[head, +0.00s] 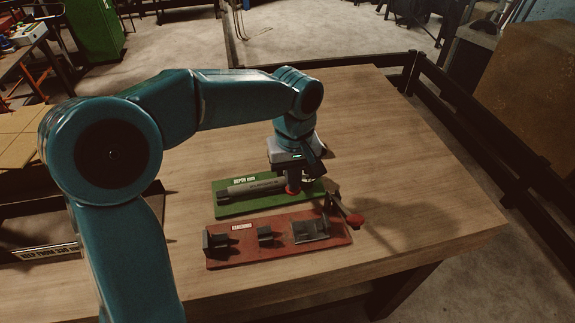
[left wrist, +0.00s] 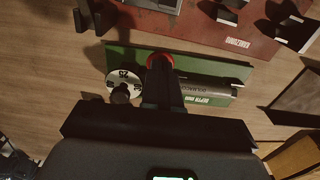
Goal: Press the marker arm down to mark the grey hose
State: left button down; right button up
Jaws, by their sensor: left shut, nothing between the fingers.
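The grey hose (head: 255,190) lies along the green board (head: 228,210), and it also shows in the left wrist view (left wrist: 205,88). A red round knob (head: 293,190) stands at the hose's right end; it looks like the top of the marker arm, whose remaining parts are hidden by my gripper. My left gripper (head: 294,178) is shut and empty, pointing down over this knob. In the left wrist view the shut fingers (left wrist: 160,78) overlap the red knob (left wrist: 160,58); whether they touch it I cannot tell. My right gripper is in neither view.
A white numbered dial (left wrist: 124,82) sits beside the fingers on the green board. A red board (head: 275,255) with dark blocks and a red-tipped lever (head: 354,221) lies in front. The wooden table (head: 430,200) is clear to the right.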

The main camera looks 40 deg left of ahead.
pick_arm(q)
notch_tip(320, 180, up, 13)
jog(key=p, duration=1.1)
dwell(0.6)
jog(key=shift+s, duration=0.1)
